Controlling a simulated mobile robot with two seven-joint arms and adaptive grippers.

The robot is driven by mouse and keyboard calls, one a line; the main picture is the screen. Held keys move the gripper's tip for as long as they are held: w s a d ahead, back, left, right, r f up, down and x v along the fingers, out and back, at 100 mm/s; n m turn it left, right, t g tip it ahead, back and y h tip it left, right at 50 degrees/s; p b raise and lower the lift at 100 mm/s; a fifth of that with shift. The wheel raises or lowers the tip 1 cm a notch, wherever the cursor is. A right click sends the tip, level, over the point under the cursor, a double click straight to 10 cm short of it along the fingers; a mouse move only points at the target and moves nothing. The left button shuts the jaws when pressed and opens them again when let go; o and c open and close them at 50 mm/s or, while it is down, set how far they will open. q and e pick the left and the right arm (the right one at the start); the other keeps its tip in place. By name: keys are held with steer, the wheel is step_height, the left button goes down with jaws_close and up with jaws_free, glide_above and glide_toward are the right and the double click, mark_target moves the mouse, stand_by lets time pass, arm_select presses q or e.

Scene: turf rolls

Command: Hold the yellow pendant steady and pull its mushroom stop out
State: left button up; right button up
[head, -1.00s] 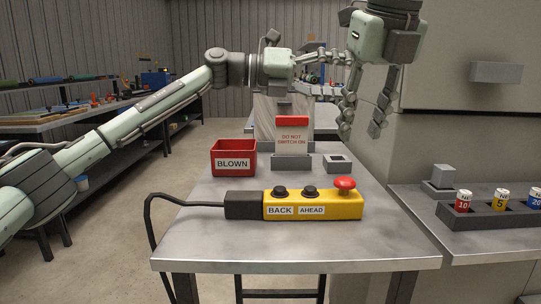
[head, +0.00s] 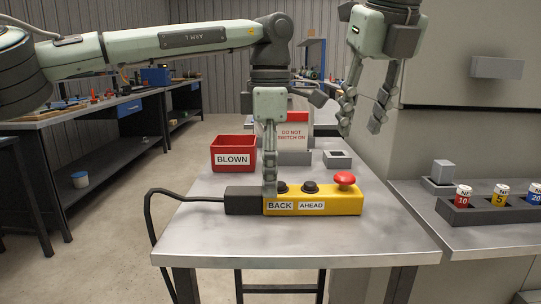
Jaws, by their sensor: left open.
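The yellow pendant (head: 335,204) lies flat on the metal table, with a dark end and cable at its left. It has two black buttons, labels BACK and AHEAD, and a red mushroom stop (head: 345,179) near its right end. My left gripper (head: 269,188) points down at the pendant's left part, beside the BACK button. It is open and seen edge-on; I cannot tell whether its fingers touch the pendant. My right gripper (head: 362,125) hangs open and empty in the air, above and behind the mushroom stop.
A red BLOWN bin (head: 233,154), a DO NOT SWITCH ON sign (head: 293,137) and a grey square holder (head: 337,159) stand behind the pendant. A rack of numbered fuses (head: 485,215) sits on the right bench. The table's front is clear.

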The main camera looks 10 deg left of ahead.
mark_target(346, 175)
arm_select(q)
steer(key=shift+f, duration=1.85)
steer(key=c, duration=1.6)
arm_select(e)
steer(key=o, duration=0.4)
steer(key=shift+s+a, duration=0.1)
steer(key=shift+o, duration=0.4)
steer(key=shift+s+r, duration=0.1)
steer(key=shift+s, duration=0.05)
steer(key=x, duration=1)
steer(key=shift+d, duration=0.2)
